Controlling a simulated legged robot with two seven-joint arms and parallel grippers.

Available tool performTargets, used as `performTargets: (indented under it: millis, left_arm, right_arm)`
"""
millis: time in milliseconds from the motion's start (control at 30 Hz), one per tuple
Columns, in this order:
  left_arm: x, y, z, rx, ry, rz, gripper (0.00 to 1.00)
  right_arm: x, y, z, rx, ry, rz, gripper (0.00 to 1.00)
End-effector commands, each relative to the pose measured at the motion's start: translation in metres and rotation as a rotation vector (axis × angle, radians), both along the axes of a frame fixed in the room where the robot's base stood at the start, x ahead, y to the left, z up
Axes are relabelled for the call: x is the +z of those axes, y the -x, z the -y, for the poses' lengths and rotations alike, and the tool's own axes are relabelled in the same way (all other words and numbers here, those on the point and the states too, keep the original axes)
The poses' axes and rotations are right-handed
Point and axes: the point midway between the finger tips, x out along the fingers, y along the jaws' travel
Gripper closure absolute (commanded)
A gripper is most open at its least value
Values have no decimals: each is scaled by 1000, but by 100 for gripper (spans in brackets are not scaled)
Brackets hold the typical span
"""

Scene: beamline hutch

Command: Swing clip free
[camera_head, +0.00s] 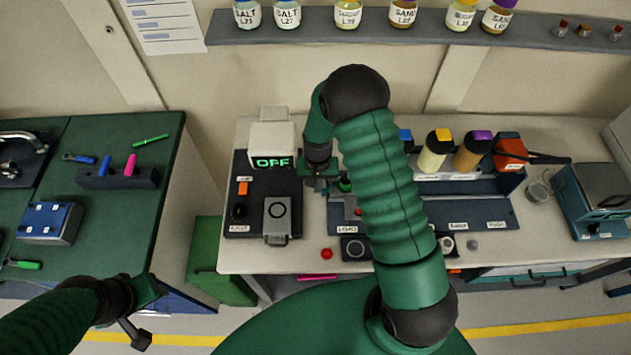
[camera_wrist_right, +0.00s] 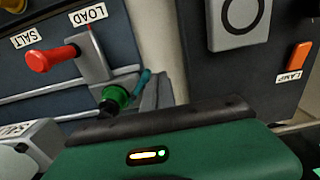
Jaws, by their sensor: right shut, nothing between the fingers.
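In the right wrist view, a grey upright bracket (camera_wrist_right: 92,55) stands beside the LOAD label, with a red-handled pin (camera_wrist_right: 52,58) pointing left from it. A green knob (camera_wrist_right: 115,97) sits below. I cannot tell for sure which part is the clip. My right gripper (camera_head: 321,183) is shut and empty above the left end of the blue-grey station (camera_head: 470,213), beside the OFF unit. The arm hides much of that station. In the right wrist view, the gripper body fills the lower part, close to the green knob. My left gripper (camera_head: 142,318) is at lower left, away from the station, its jaws unclear.
The OFF display unit (camera_head: 272,140) stands behind a dark panel with an orange lamp switch (camera_head: 243,188) and a grey plate (camera_head: 277,217). Capped bottles (camera_head: 434,152) stand behind the station. A red button (camera_head: 326,254) is at the bench front. A green-topped bench (camera_head: 110,215) is left.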

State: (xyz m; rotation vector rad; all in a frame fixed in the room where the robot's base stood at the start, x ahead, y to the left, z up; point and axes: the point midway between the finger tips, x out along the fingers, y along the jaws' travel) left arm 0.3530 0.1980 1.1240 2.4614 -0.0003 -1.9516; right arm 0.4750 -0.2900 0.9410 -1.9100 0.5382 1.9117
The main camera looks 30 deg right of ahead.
Motion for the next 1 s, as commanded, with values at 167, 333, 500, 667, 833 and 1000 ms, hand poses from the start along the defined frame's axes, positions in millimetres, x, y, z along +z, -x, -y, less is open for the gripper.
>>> performTargets:
  millis: [167, 333, 500, 667, 833, 1000]
  left_arm:
    - [0, 0, 0, 0, 0, 0, 60]
    - [2, 0, 0, 0, 0, 0, 60]
    - [4, 0, 0, 0, 0, 0, 60]
    - [4, 0, 0, 0, 0, 0, 60]
    - [4, 0, 0, 0, 0, 0, 60]
    - [6, 0, 0, 0, 0, 0, 60]
  right_arm:
    - [0, 0, 1, -1, 1, -1, 100]
    - [1, 6, 3, -2, 1, -1, 100]
    - [1, 13, 5, -1, 1, 0, 100]
    - [0, 14, 5, 0, 1, 0, 100]
    - [0, 14, 5, -1, 1, 0, 100]
    - [1, 20, 6, -1, 1, -1, 100]
